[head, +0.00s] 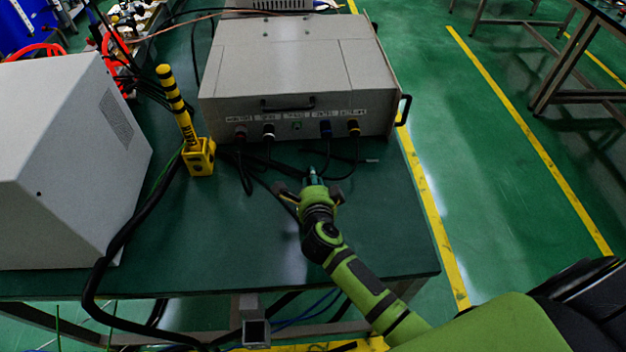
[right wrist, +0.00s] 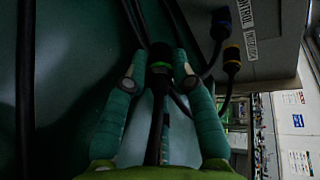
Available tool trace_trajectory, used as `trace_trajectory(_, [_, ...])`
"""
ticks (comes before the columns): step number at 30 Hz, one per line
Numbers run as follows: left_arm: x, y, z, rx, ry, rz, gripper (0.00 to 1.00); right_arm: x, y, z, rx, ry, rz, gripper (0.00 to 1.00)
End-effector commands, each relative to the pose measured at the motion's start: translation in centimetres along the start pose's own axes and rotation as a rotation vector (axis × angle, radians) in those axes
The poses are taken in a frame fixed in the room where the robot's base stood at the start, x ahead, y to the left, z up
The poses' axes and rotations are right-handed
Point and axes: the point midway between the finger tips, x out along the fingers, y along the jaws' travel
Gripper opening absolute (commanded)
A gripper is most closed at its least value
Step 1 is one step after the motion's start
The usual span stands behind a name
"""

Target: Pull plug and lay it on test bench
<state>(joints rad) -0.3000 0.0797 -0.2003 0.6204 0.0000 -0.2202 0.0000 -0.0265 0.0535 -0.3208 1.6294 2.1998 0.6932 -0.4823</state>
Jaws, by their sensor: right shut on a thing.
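The microwave generator (head: 290,65) is a grey box at the back of the dark green test bench (head: 385,225). Its front has a row of coloured sockets; the green socket (head: 297,125) shows no cable. My right gripper (head: 312,176) is in front of the generator, over the bench. In the right wrist view my right gripper (right wrist: 160,68) is shut on a black plug with a green ring (right wrist: 160,62), its cable running back between the fingers. The plug appears apart from the generator; its height over the bench is hard to tell. My left gripper is not in view.
A blue plug (head: 325,129) and a yellow plug (head: 353,127) sit in the generator's front, cables hanging. A yellow-black post (head: 199,158) and a grey cabinet (head: 60,160) stand left. The bench's right front is clear.

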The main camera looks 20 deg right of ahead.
Motion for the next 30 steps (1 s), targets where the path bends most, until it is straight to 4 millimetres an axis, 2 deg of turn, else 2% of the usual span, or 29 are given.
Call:
trace_trajectory(1, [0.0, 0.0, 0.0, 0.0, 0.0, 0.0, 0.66, 0.0, 0.0, 0.0, 0.0, 0.0, -0.001, 0.0])
trace_trajectory(2, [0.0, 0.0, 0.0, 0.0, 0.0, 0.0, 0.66, 0.0, 0.0, 0.0, 0.0, 0.0, -0.001, 0.38])
trace_trajectory(3, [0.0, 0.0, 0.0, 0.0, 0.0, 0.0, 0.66, 0.0, 0.0, 0.0, 0.0, 0.0, -0.001, 0.54])
trace_trajectory(13, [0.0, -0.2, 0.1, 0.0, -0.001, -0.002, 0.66, -0.1, 0.1, 0.0, 0.0, 0.0, 0.001, 0.54])
trace_trajectory(17, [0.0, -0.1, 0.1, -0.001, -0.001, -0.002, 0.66, -1.0, 0.1, 0.0, 0.001, -0.001, 0.002, 0.54])
trace_trajectory(20, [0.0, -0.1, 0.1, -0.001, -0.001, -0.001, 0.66, -2.5, 0.1, 0.0, 0.002, -0.002, 0.002, 0.54])
trace_trajectory(30, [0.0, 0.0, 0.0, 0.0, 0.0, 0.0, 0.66, -9.6, 0.0, 0.0, 0.001, -0.002, 0.0, 0.54])
